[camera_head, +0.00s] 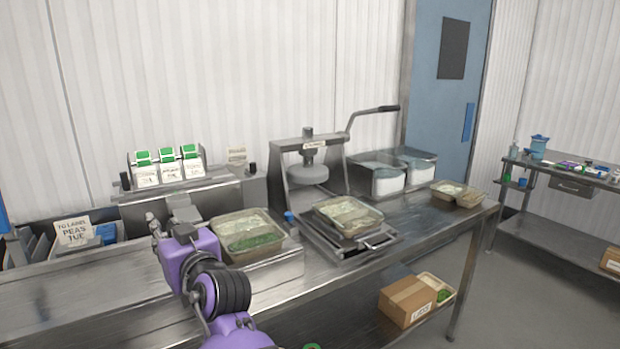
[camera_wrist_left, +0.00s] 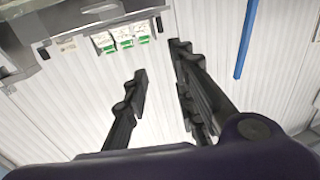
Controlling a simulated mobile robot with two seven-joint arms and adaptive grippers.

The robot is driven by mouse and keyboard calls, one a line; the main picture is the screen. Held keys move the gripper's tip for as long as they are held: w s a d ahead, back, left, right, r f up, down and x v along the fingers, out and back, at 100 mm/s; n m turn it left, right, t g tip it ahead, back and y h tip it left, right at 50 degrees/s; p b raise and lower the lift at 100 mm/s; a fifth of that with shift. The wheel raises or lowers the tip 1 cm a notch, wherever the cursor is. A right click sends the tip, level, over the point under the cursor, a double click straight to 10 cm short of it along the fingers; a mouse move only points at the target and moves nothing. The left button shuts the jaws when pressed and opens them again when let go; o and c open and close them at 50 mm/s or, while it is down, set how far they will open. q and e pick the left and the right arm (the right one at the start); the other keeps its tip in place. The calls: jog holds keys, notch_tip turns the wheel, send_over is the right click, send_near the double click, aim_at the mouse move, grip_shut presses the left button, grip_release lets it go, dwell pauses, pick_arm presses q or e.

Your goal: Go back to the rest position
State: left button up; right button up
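My left gripper (camera_head: 166,218), on a purple arm, is raised in front of the bench beside the left food tray (camera_head: 276,232). In the left wrist view my left gripper (camera_wrist_left: 158,60) has its black fingers apart, with nothing between them. That view looks at the white wall panels and several label cards (camera_wrist_left: 120,38). The left tray holds rice and green peas. Another tray (camera_head: 347,216) with rice sits on the press's base. My right gripper is in neither view.
The steel bench (camera_head: 425,217) holds a press (camera_head: 307,170), two clear bins (camera_head: 380,180) and another filled tray (camera_head: 458,194) at its right end. A bin labelled peas (camera_head: 73,232) stands at the left. A cardboard box (camera_head: 407,301) is on the lower shelf.

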pick_arm(q)
jog(key=w+d+f+m+t+h, duration=0.3)
jog(key=d+m+t+h, duration=0.15)
jog(key=d, duration=0.25)
jog(key=s+d+f+m+g+h+p, duration=0.1)
jog(key=s+f+h, duration=0.1)
jog(key=s+f, duration=0.35)
jog(key=s+d+f+m+h, duration=0.1)
jog(key=s+f+m+h, duration=0.1)
jog(key=f, duration=0.6)
jog(key=s+d+f+m+g+h+p, duration=0.1)
jog(key=s+d+f+h, duration=0.1)
jog(key=s+f, duration=0.35)
jog(key=s+f+g, duration=0.2)
jog(key=s+f, duration=0.6)
jog(key=s, duration=0.3)
jog(key=s+a+f+g+h+p, duration=0.1)
jog(key=s+f+g, duration=0.1)
jog(key=s+f, duration=0.6)
jog(key=s+f+g+h, duration=0.1)
jog(key=s+f+g, duration=0.2)
jog(key=s+f, duration=0.5)
jog(key=s, duration=0.7)
jog(key=shift+a+f, duration=0.15)
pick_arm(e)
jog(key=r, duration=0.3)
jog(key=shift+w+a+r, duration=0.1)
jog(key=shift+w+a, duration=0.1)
